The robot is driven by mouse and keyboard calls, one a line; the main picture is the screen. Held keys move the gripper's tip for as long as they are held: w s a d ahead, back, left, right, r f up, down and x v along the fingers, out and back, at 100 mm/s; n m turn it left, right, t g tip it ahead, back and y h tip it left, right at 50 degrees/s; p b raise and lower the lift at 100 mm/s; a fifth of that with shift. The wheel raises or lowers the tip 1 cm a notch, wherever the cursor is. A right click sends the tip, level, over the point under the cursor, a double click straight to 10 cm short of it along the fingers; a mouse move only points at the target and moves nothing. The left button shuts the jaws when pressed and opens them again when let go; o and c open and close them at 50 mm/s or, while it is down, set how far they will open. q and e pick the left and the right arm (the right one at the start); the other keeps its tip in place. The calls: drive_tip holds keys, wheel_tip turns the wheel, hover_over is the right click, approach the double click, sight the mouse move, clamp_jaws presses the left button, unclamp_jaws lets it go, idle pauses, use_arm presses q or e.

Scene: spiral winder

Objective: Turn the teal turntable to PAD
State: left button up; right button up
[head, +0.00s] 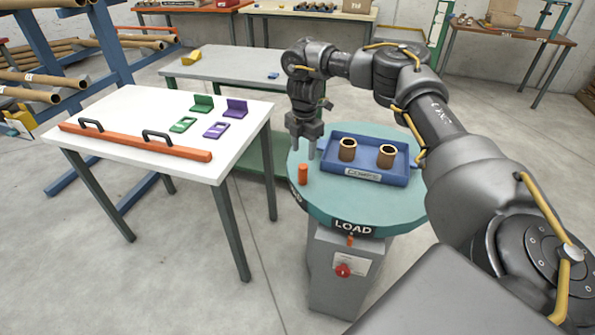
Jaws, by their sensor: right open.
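The teal turntable (335,205) stands on a grey pedestal (335,275) right of centre. Its rim label LOAD (352,228) faces the front. A second dark label on the left rim is too oblique to read. An orange peg (303,174) stands upright near the left edge of the top. My right gripper (304,152) points down, open, over the left part of the turntable. Its fingers are just behind and above the peg, and I see nothing between them. I cannot tell if a finger touches the peg. My left gripper is out of view.
A blue tray (362,178) with two brown tubes (348,149) sits on the turntable, close right of the gripper. A white table (110,110) with an orange bar (135,142) stands left.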

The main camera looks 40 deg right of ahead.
sight(302, 174)
drive_tip(key=shift+a+f, duration=0.1)
drive_tip(key=shift+f, duration=0.15)
wheel_tip(302, 174, down, 6)
drive_tip(key=shift+r+b, duration=0.1)
drive_tip(key=shift+b, duration=0.85)
wheel_tip(302, 174, down, 3)
drive_tip(key=shift+f, duration=0.15)
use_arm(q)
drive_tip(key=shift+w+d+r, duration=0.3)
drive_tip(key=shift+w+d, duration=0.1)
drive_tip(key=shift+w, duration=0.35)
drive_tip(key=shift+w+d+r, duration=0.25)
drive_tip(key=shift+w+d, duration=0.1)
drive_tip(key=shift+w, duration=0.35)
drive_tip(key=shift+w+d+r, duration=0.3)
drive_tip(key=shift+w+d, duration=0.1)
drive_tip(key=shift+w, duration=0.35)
use_arm(e)
drive_tip(key=shift+f, duration=0.65)
clamp_jaws()
